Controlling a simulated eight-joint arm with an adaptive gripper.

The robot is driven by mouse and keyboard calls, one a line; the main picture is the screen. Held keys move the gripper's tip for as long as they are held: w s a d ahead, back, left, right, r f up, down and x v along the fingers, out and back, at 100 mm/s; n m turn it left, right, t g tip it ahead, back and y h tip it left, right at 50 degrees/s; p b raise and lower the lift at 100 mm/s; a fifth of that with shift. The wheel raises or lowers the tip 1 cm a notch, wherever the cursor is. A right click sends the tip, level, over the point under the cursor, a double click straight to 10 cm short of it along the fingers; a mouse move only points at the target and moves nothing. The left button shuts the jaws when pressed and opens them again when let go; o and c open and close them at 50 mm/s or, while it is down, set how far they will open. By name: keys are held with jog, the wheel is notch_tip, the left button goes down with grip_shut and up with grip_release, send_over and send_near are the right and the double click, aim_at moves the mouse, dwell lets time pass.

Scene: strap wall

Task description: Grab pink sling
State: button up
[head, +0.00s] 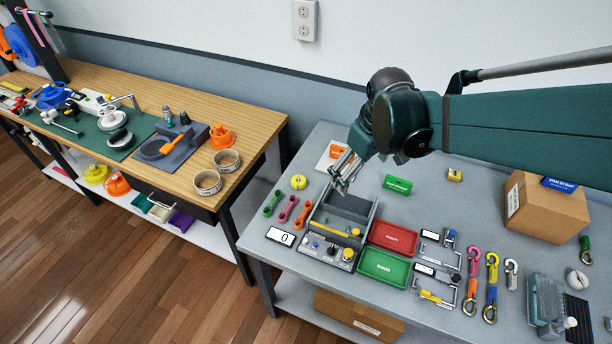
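A pink sling (288,209) with looped ends lies on the grey table, between a green sling (272,203) and a red sling (303,214). A pink strap with hooks (473,270) lies farther right, and a thin pink strip (31,27) hangs on the rack at the far upper left. My gripper (343,184) points down above the back of a grey open-topped device (346,222), to the right of and higher than the pink sling. Its metal fingers are small here, and I cannot tell whether they are open. I see nothing held in it.
A yellow tape roll (299,182) lies behind the slings, and a white display (280,236) lies in front. Red (394,238) and green (383,267) trays sit right of the device. A cardboard box (545,207) stands at right. A wooden bench (245,118) stands at left.

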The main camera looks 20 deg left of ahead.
jog(key=a+f+n+g, duration=0.1)
jog(key=a+f+n, duration=0.1)
jog(key=a+f, duration=0.3)
jog(key=a+f+n, duration=0.1)
jog(key=a+f, duration=0.1)
jog(key=a, duration=0.5)
jog(key=n+g+h, duration=0.1)
jog(key=n, duration=0.2)
send_over(288, 207)
jog(key=shift+w+d+f, duration=0.1)
jog(key=shift+f, duration=1.95)
jog(key=shift+w+f, duration=0.1)
jog(key=shift+f, duration=1.9)
jog(key=shift+f+b, duration=0.3)
jog(key=shift+f, duration=1)
jog(key=shift+s+f, duration=0.2)
jog(key=shift+f, duration=2.4)
